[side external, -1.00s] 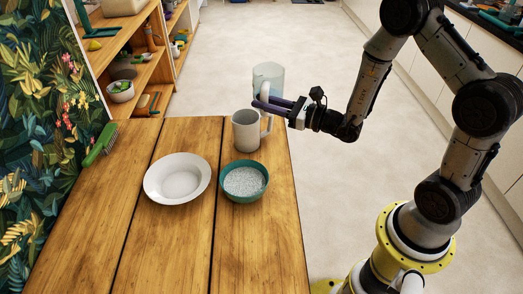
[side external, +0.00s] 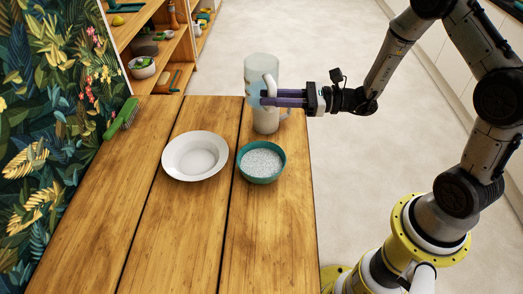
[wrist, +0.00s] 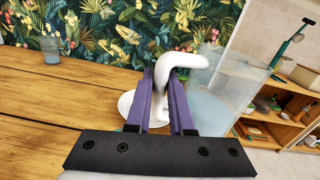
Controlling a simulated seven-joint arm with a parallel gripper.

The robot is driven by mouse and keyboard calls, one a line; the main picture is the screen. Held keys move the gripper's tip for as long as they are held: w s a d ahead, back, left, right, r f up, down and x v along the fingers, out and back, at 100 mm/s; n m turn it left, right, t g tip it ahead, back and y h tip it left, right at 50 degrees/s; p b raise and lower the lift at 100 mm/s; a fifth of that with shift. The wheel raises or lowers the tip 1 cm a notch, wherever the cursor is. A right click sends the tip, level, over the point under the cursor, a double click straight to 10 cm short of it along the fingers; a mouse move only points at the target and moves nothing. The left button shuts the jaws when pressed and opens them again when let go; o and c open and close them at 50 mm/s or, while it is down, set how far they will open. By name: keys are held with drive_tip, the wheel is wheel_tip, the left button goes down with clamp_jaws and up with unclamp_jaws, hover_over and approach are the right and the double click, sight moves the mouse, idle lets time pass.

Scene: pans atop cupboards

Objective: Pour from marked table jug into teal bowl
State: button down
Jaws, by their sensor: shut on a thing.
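A clear bluish jug (side external: 261,68) with a white handle is held up in the side view and looks about upright. My gripper (side external: 266,98) is shut on its handle, which shows between the purple fingers in the wrist view (wrist: 183,62). The jug's clear wall (wrist: 222,92) is to the right there. A grey-white jug (side external: 264,124) stands on the table, partly hidden behind the held jug and fingers. The teal bowl (side external: 246,169) holds pale grains and stands nearer the camera than both jugs. I cannot tell what the clear jug holds.
A white dish (side external: 196,157) stands left of the bowl on the wooden table (side external: 180,240). A green brush (side external: 122,118) lies by the patterned wall. Shelves (side external: 165,80) stand beyond the table. The near table is clear. A bluish glass (wrist: 51,46) shows in the wrist view.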

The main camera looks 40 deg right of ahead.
drive_tip(key=s+d+f+n+g+y, duration=0.3)
drive_tip(key=s+d+f+n+g, duration=0.2)
drive_tip(key=s+f+g, duration=0.3)
drive_tip(key=shift+d+f+n+g+y, duration=0.4)
drive_tip(key=shift+f+n, duration=0.15)
drive_tip(key=shift+n, duration=0.25)
drive_tip(key=shift+s, duration=0.1)
drive_tip(key=shift+a+f+n+g+h, duration=0.1)
drive_tip(key=shift+a+f+n+h, duration=0.3)
drive_tip(key=shift+h, duration=1.45)
drive_tip(key=shift+a+f+n+g+h, duration=0.15)
drive_tip(key=shift+a+n+h, duration=0.3)
drive_tip(key=shift+h, duration=1.45)
drive_tip(key=shift+a+f+n+g+h, duration=0.1)
drive_tip(key=shift+a+f+n+h, duration=0.35)
drive_tip(key=shift+h, duration=1.4)
